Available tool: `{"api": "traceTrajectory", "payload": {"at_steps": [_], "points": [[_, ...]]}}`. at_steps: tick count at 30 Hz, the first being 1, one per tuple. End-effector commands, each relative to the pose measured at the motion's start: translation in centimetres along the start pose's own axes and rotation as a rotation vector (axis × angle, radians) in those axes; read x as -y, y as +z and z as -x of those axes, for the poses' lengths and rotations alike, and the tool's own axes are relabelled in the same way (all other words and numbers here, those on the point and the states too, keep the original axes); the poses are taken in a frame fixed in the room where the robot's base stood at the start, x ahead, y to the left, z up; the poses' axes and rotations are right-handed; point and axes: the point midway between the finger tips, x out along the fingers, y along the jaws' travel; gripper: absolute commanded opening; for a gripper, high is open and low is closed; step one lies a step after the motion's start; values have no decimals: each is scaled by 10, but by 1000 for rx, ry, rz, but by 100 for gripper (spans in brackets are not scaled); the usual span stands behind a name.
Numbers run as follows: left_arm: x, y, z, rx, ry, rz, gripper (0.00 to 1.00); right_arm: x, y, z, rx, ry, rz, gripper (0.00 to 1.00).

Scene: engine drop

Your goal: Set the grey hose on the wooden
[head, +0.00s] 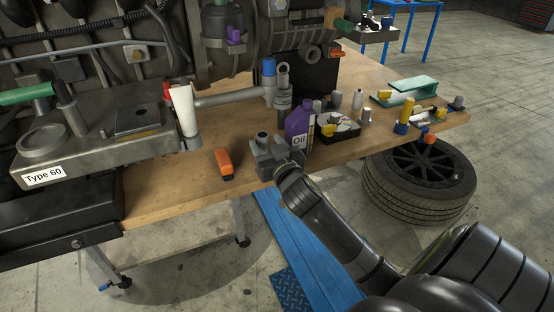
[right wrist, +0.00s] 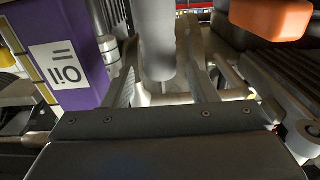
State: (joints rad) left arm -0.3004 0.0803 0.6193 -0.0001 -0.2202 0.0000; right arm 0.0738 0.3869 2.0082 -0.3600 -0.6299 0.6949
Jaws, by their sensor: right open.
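My right gripper (head: 272,152) is open, low over the front of the wooden bench top (head: 170,196), between the orange tool and the purple oil bottle. In the right wrist view a smooth grey cylinder (right wrist: 155,40) lies between its two fingers, with gaps at the sides. It looks like part of a grey hose, but I cannot tell for sure. A grey pipe (head: 230,97) runs behind, from the white tube to the blue-capped fitting. My left gripper is not in view.
The purple oil bottle (head: 299,128) stands close right of the gripper and the orange tool (head: 224,164) lies left. A black box (head: 338,131) and small parts sit further right. The grey "Type 60" unit (head: 95,148) fills the left. Bare wood shows along the front edge.

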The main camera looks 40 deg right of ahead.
Motion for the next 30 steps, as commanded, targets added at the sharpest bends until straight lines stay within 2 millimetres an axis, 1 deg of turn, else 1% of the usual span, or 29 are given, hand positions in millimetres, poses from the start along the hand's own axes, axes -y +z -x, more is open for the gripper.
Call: {"api": "traceTrajectory", "payload": {"at_steps": [1,6,9,12,17,30], "points": [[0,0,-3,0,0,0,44,0,2,11,0,0,0,53],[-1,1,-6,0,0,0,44,0,1,41,1,1,0,53],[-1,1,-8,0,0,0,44,0,1,55,0,0,0,53],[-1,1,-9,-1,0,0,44,0,1,64,0,1,0,53],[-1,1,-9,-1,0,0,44,0,0,69,0,1,1,53],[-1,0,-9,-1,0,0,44,0,0,69,0,1,1,53]]}}
